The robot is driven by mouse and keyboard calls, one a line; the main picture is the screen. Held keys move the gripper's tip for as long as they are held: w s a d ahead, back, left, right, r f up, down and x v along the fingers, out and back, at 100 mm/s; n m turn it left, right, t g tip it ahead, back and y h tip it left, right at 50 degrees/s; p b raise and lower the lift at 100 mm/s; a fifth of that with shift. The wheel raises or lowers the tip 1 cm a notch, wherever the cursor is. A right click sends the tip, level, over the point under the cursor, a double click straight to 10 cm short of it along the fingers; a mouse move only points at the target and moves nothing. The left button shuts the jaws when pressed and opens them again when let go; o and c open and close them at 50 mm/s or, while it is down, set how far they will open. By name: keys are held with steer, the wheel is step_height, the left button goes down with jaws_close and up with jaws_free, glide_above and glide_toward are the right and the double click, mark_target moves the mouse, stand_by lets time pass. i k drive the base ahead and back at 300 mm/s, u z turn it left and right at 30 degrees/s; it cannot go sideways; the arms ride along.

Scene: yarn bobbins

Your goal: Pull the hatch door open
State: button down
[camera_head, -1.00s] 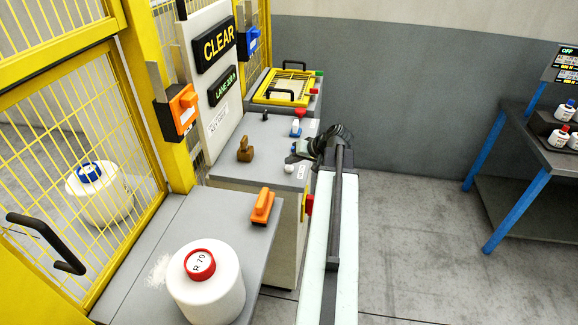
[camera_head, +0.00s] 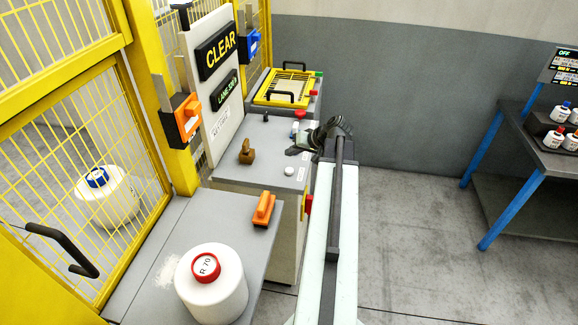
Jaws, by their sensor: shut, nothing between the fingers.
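A small yellow-framed mesh hatch (camera_head: 284,88) with a black handle lies on the grey cabinet at the back, and it looks shut. A larger yellow mesh door (camera_head: 95,190) with a black bar handle (camera_head: 62,248) stands at the left, and it also looks shut. I cannot tell for sure which is the hatch door. My gripper (camera_head: 292,151) is shut and empty, over the right side of the middle grey cabinet. It is in front of the small hatch and far to the right of the large door, touching neither handle. My arm partly hides the cabinet's right edge.
A white bobbin (camera_head: 226,290) with a red cap and an orange handle piece (camera_head: 263,209) are on the near grey top. A brown knob (camera_head: 247,153) stands on the middle cabinet (camera_head: 262,133). A blue-legged table (camera_head: 548,160) is at the right. The floor between is clear.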

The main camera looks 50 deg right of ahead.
mark_target(7, 129)
steer(key=k, duration=1.5)
